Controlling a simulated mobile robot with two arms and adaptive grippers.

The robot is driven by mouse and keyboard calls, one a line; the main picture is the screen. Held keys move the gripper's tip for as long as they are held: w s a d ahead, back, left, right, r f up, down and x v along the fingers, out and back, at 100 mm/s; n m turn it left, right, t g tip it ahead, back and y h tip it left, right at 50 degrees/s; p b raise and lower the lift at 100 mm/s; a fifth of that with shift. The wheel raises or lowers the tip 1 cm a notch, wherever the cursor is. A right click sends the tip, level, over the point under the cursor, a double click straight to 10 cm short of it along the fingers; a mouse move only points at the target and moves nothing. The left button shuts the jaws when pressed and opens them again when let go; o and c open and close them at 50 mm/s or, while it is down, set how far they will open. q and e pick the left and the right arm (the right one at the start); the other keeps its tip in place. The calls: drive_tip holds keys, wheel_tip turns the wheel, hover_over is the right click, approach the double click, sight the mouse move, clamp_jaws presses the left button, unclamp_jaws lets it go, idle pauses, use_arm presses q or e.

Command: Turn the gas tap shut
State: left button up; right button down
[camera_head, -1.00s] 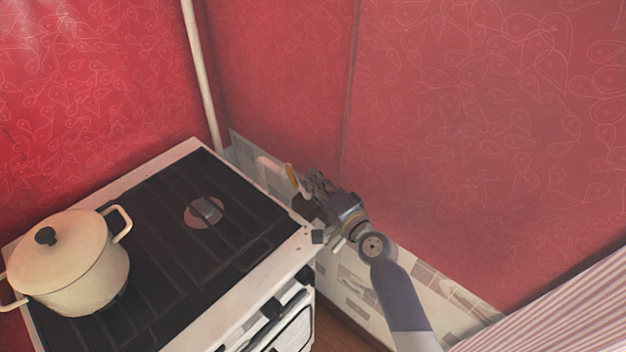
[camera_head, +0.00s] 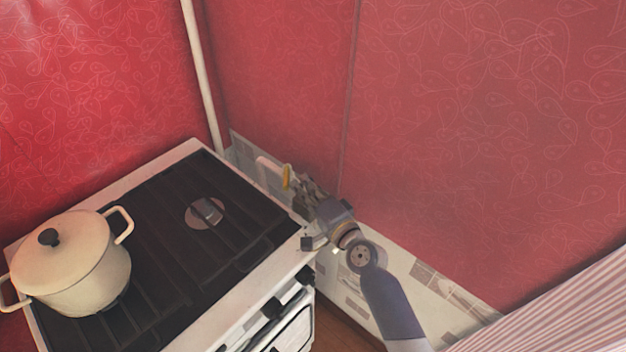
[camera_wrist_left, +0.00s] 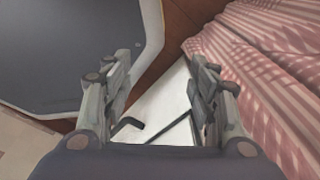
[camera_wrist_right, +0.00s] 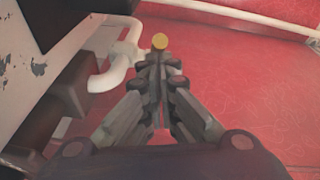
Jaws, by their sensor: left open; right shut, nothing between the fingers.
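The gas tap's yellow handle (camera_head: 287,177) stands nearly upright at the end of a cream pipe behind the stove's right corner. In the right wrist view the yellow end of the handle (camera_wrist_right: 160,41) shows just beyond my fingertips. My right gripper (camera_head: 301,181) is shut with nothing between its fingers, close to the right of the handle. I cannot tell whether its tips (camera_wrist_right: 160,62) touch the handle. My left gripper (camera_wrist_left: 160,92) is open and empty; it does not show in the head view.
The stove (camera_head: 265,250) stands left of my right arm, with a lidded cream pot (camera_head: 75,275) on it. The cream pipe (camera_wrist_right: 118,58) bends beside the stove. Red walls (camera_head: 480,130) close the corner. Striped pink cloth (camera_wrist_left: 270,75) lies right of my left gripper.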

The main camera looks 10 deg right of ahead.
sight(287, 188)
drive_tip(key=shift+s+a+p, duration=0.15)
drive_tip(key=shift+a+p, duration=0.1)
drive_tip(key=shift+a, duration=0.65)
drive_tip(key=shift+s+a+p, duration=0.15)
drive_tip(key=shift+a+p, duration=0.05)
drive_tip(key=shift+a, duration=0.65)
